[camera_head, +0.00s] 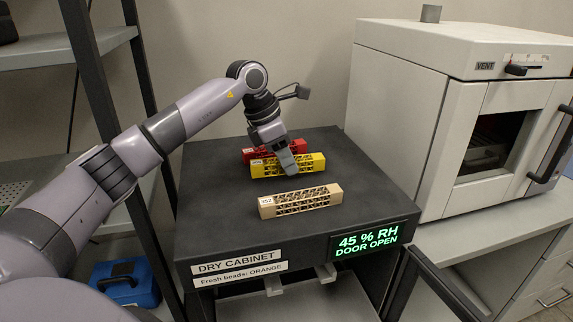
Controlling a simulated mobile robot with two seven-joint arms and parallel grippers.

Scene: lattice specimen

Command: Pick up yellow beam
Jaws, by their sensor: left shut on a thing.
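A yellow lattice beam (312,162) lies across the dark top of the dry cabinet (366,196), between a red beam behind it and a tan beam in front. My left gripper (290,166) points down over the middle of the yellow beam and is shut on it; its fingers hide part of the beam. The beam appears to be at or very near the cabinet top; I cannot tell any gap beneath it. My right gripper is not in view.
A red lattice beam (298,145) lies close behind the yellow one, partly hidden. A tan beam (300,201) lies in front. A white oven (400,120) stands right. The cabinet door (440,290) hangs open at lower right. A dark shelf post (105,100) stands left.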

